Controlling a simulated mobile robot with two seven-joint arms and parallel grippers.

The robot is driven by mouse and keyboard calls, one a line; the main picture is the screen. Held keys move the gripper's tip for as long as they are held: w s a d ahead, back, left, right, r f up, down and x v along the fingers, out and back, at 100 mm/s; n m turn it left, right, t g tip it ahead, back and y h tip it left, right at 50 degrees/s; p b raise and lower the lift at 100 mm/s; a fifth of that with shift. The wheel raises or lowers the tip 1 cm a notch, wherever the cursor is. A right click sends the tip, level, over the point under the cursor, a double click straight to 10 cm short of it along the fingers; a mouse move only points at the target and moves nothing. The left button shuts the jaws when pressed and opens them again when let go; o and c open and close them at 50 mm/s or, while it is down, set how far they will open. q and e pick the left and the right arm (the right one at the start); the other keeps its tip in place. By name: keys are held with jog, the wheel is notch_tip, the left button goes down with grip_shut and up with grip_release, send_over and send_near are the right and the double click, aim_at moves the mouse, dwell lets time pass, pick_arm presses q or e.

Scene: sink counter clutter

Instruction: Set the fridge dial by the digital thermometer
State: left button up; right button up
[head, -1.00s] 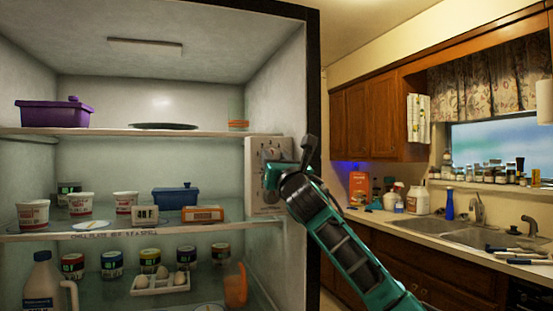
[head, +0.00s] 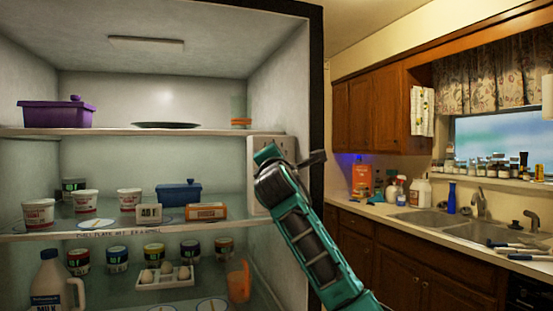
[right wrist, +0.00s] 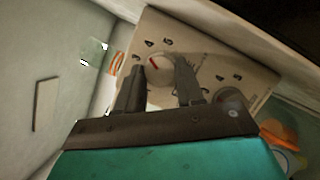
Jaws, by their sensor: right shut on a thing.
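The fridge dial panel (head: 262,146) is a pale plate on the fridge's right inner wall, largely covered by my right arm in the head view. In the right wrist view the panel (right wrist: 215,62) shows dark numbers around a round pale knob (right wrist: 160,72) with a red pointer mark. My right gripper (right wrist: 160,66) is shut on the knob, one finger on each side. The digital thermometer (head: 149,213), a small white box with dark digits, stands on the middle shelf; its reading, about 45 or 48 F, is too small to be sure. My left gripper is not in view.
The middle shelf (head: 110,230) also bears white tubs, a blue lidded dish (head: 179,196) and an orange-and-white box (head: 206,211). Below are jars, an egg tray (head: 165,277) and a milk jug (head: 50,280). A sink counter lies to the right.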

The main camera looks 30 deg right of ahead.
jog(key=shift+m+g, duration=0.4)
jog(key=shift+m, duration=0.6)
jog(key=o, duration=1)
jog(key=shift+o, duration=0.2)
jog(key=b+v, duration=0.2)
jog(key=v, duration=1.1)
jog(key=shift+w+a+r, duration=0.1)
